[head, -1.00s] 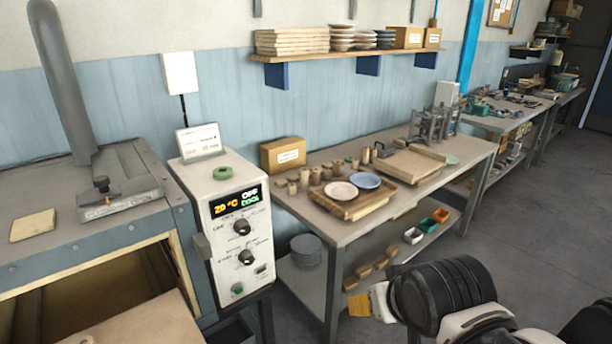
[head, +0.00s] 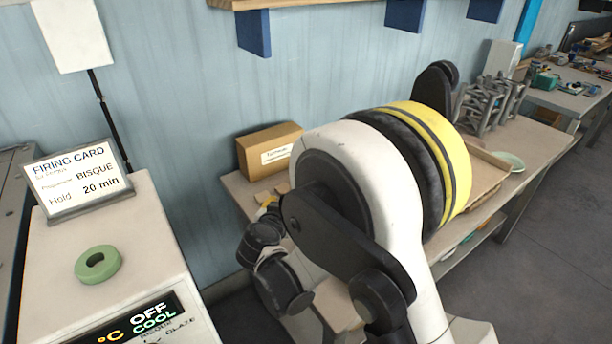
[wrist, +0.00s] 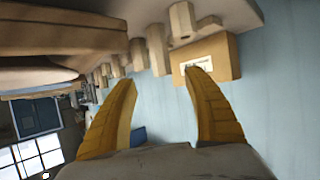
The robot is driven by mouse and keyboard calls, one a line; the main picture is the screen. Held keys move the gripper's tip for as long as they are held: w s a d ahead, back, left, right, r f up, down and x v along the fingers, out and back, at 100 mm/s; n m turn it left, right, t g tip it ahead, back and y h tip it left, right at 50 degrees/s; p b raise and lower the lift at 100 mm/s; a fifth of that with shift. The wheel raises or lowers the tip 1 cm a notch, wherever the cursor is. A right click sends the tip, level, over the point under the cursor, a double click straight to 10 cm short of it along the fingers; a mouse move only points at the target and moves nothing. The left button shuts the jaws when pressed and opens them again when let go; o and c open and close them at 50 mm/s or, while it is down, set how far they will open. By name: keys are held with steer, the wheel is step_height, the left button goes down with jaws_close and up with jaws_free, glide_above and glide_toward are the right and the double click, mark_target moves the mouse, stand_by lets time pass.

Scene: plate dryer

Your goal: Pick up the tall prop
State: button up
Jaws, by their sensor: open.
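Several beige props hang from the top of the wrist view, which looks upside down. The nearest is a thick faceted prop (wrist: 183,20) on a wider foot. Beside it stands a slimmer prop (wrist: 158,50), with smaller-looking ones (wrist: 117,66) in a row to the left. I cannot tell for sure which is the tall prop. My gripper (wrist: 162,79) is open, its two yellow fingers apart with nothing held between them.
A cardboard box (head: 268,150) stands by the wall behind the props; it also shows in the wrist view (wrist: 222,58). The controller (head: 110,240) with a firing card (head: 78,178) and a green ring (head: 97,265) is at left. A metal rack (head: 485,103) stands at the table's far end.

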steer(key=x, duration=0.2)
steer(key=b+x, duration=0.1)
steer(key=x, duration=0.3)
steer(key=shift+a+f+b, duration=0.2)
steer(key=shift+a+b, duration=0.05)
steer(key=shift+b, duration=0.1)
steer(key=x, duration=0.1)
steer(key=b+x, duration=0.1)
steer(key=x, duration=0.1)
steer(key=b+x, duration=0.1)
steer(key=x, duration=0.1)
steer(key=shift+w+d+r, duration=0.2)
steer(key=shift+w, duration=0.05)
steer(key=shift+r, duration=0.1)
jaws_close()
